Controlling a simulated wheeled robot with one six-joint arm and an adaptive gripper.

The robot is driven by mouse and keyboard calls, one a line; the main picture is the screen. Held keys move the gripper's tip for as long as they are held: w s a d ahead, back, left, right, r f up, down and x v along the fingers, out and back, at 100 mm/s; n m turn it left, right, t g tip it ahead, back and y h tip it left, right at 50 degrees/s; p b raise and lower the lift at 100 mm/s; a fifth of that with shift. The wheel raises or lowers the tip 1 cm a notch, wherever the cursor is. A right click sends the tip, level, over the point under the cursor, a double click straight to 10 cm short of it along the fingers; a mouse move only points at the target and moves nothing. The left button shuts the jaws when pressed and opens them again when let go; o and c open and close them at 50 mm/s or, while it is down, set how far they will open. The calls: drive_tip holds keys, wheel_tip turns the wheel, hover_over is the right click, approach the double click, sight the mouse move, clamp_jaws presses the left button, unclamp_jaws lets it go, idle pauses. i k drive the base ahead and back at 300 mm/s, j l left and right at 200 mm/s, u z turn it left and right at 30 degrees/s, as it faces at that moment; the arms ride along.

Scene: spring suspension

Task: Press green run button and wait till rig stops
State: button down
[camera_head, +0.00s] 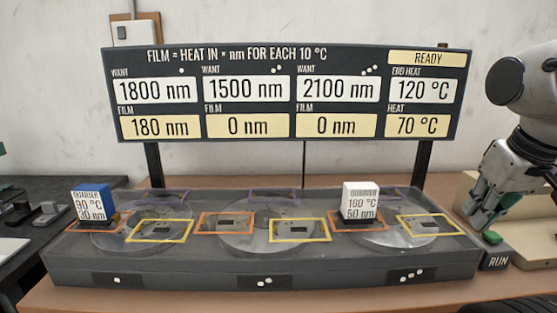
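The green run button (492,238) sits at the right end of the rig, above a dark label (495,261) reading RUN. My gripper (480,216) is at the right edge of the head view, with its fingers pointing down just above and left of the button. I cannot tell whether it touches the button or how far its fingers are apart. The rig (180,273) is a long dark base with three round discs. Its display board (290,95) reads READY, with film values 180 nm, 0 nm and 0 nm, heat 70 °C and end heat 120 °C.
A blue-topped block (92,205) marked 90 °C, 30 nm stands on the left disc. A white block (360,202) marked 160 °C, 50 nm stands on the right disc. Orange, yellow and purple frames mark the discs. A dark side surface (30,235) lies at left.

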sight(492, 237)
drive_tip(key=k+j+z, duration=0.1)
drive_tip(key=j+z, duration=0.25)
drive_tip(key=k+j+z, duration=0.15)
drive_tip(key=z, duration=0.15)
drive_tip(key=j, duration=0.1)
